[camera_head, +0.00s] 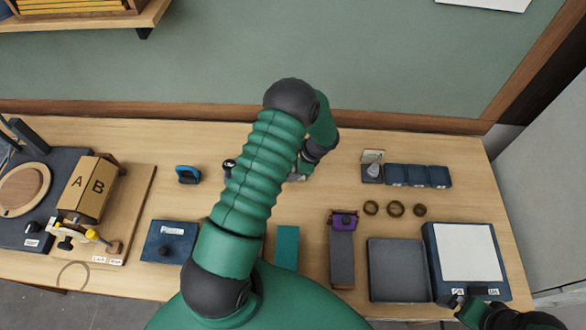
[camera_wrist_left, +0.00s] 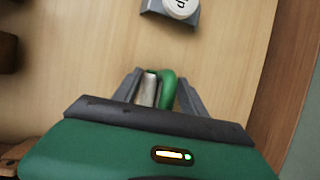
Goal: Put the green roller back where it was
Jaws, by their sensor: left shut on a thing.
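In the left wrist view, the green roller (camera_wrist_left: 168,88) sits between the fingers of my left gripper (camera_wrist_left: 158,92), next to a pale metallic piece (camera_wrist_left: 148,90). The fingers are shut on it, over bare wood. In the head view my left gripper (camera_head: 298,176) is over the back middle of the table, mostly hidden behind my green arm, and the roller cannot be made out. My right gripper (camera_head: 457,301) is at the lower right, by the front edge of the white-topped panel; its jaws are too small to read.
A grey holder with a white disc (camera_wrist_left: 178,10) stands ahead in the wrist view. A blue-handled tool (camera_head: 188,175), a teal pad (camera_head: 288,246), a grey stand with a purple clamp (camera_head: 342,258), an empty grey tray (camera_head: 397,270) and several brown rings (camera_head: 396,209) are around.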

